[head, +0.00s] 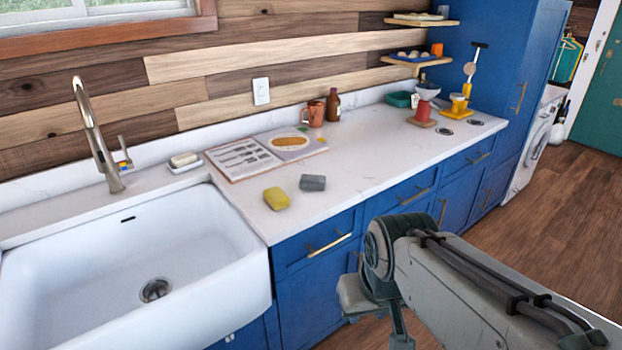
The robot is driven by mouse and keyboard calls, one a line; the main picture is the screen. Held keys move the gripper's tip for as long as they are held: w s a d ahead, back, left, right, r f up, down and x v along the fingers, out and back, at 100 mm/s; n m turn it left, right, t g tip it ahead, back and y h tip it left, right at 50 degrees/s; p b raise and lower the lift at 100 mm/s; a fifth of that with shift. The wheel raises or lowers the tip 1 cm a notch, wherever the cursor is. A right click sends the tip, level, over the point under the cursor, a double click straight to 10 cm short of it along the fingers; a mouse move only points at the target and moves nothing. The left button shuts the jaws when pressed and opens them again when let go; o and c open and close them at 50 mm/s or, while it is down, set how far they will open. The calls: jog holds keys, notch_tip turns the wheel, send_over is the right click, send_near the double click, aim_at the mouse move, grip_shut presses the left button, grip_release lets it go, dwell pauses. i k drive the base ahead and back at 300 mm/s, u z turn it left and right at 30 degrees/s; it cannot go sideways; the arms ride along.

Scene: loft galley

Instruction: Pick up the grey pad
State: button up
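The grey pad (313,183) is a small dark grey block lying flat on the white countertop (350,192), near its front edge. A yellow sponge-like block (276,198) lies just left of it, with a small gap between them. My arm reaches in from the lower right, in front of the blue cabinets and below the counter top. It is well apart from the pad. My gripper's fingers do not show. Nothing covers the pad.
An open book (238,158) lies behind the pad. A white sink (90,270) with a tall faucet (95,135) is at left. A copper mug (314,114) and brown bottle (333,105) stand at the back. The counter right of the pad is clear.

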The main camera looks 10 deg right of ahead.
aim_at(311, 181)
jog(key=u, duration=0.1)
jog(key=i, duration=0.9)
jog(key=z, duration=4.1)
